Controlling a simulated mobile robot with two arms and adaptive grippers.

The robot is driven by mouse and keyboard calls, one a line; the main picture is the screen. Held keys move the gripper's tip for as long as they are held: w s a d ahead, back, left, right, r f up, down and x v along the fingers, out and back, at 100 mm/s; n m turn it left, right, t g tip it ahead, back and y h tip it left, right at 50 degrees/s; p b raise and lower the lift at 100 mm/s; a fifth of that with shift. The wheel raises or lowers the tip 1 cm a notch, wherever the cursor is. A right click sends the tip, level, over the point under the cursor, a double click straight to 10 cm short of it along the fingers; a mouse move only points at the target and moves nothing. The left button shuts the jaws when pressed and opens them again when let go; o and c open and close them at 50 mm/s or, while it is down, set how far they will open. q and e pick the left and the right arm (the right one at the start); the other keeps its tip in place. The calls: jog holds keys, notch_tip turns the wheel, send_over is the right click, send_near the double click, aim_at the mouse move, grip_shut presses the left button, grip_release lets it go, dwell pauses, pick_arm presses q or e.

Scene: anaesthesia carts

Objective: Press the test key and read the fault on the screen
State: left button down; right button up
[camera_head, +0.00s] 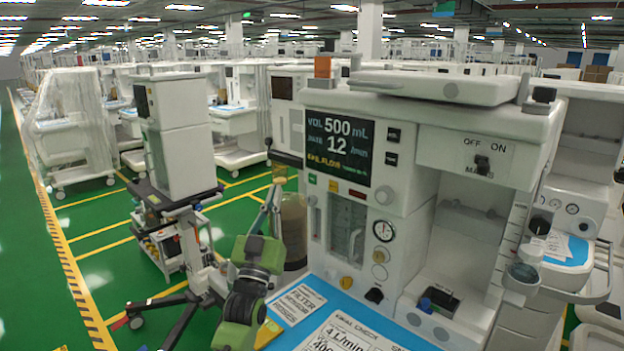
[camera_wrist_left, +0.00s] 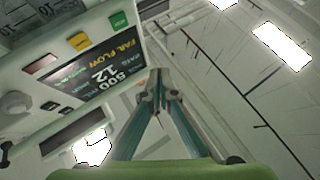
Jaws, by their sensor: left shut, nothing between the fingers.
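The screen (camera_head: 339,146) on the white anaesthesia machine (camera_head: 415,172) reads VOL 500 mL and RATE 12 /min, with a yellow line that looks like FAIL FLOW. Small green text beside it is illegible. Below sit a green key (camera_head: 312,179), a yellow key (camera_head: 333,186) and a red key (camera_head: 357,194); their labels are too small in the head view. In the left wrist view the screen (camera_wrist_left: 97,76) appears upside down, with the green key (camera_wrist_left: 118,20) near its corner. My left gripper (camera_head: 276,186) is shut and empty, left of the keys and apart from them. It points up in the left wrist view (camera_wrist_left: 160,84).
A dark cylinder (camera_head: 293,228) stands behind my left gripper, beside the machine. Printed cards (camera_head: 297,302) lie on the blue work surface (camera_head: 392,318) in front. A wheeled cart (camera_head: 178,135) stands at left.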

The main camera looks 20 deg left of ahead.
aim_at(313, 179)
pick_arm(q)
jog(key=w+d+b, duration=0.3)
jog(key=w+b, duration=0.1)
jog(key=w, duration=0.4)
jog(key=shift+w, duration=0.3)
pick_arm(e)
jog(key=f, duration=0.2)
jog(key=w+f, duration=0.1)
jog(key=f, duration=0.1)
jog(key=shift+w+a+f, duration=0.1)
jog(key=shift+w+f, duration=0.05)
jog(key=shift+f, duration=0.1)
pick_arm(q)
jog(key=shift+f, duration=0.15)
pick_arm(e)
jog(key=shift+a, duration=0.1)
jog(key=shift+w, duration=0.15)
pick_arm(q)
jog(key=shift+w+b, duration=0.15)
jog(key=shift+b, duration=0.15)
pick_arm(e)
jog(key=shift+f, duration=0.1)
pick_arm(q)
jog(key=shift+w+d, duration=0.1)
jog(key=shift+w, duration=0.2)
pick_arm(e)
jog(key=shift+d+f, duration=0.1)
jog(key=shift+d, duration=0.1)
